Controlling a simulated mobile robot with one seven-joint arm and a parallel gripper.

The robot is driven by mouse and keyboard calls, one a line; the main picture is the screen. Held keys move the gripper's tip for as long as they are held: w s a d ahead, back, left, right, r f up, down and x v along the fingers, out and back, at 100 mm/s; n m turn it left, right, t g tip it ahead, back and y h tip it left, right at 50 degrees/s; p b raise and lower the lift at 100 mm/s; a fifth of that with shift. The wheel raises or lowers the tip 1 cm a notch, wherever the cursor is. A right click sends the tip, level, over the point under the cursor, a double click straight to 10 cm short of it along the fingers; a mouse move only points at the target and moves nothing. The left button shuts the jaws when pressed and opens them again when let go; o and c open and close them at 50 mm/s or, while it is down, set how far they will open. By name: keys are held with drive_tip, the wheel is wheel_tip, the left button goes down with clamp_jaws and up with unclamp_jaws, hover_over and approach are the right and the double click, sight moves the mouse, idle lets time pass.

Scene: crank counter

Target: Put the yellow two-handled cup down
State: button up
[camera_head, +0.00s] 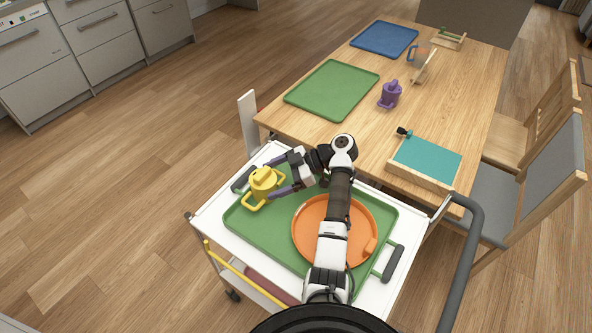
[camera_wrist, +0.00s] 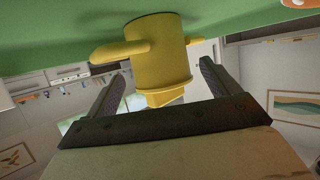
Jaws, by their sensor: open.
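The yellow two-handled cup (camera_head: 264,180) is upright on the left part of the green tray (camera_head: 238,217) on the white cart. In the wrist view the cup (camera_wrist: 158,52) appears upside down, its base against the green surface and a handle out to each side. My gripper (camera_head: 277,176) reaches in from the right at the cup's side. In the wrist view its two fingers (camera_wrist: 163,72) are spread apart, one on each side of the cup's lid end, with visible gaps. Whether a fingertip touches the cup is not clear.
An orange round plate (camera_head: 308,232) lies on the same tray, partly under my arm. The cart's rim (camera_head: 205,216) is close to the cup's left. The wooden table behind holds a green tray (camera_head: 332,90), a blue tray (camera_head: 384,39), a purple cup (camera_head: 390,95) and a teal-topped box (camera_head: 427,160).

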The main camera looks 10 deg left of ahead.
drive_tip(key=b+v, duration=0.1)
drive_tip(key=v, duration=0.6)
drive_tip(key=shift+d+b, duration=0.2)
drive_tip(key=shift+b, duration=0.15)
drive_tip(key=shift+v, duration=0.8)
drive_tip(key=shift+a+r, duration=0.1)
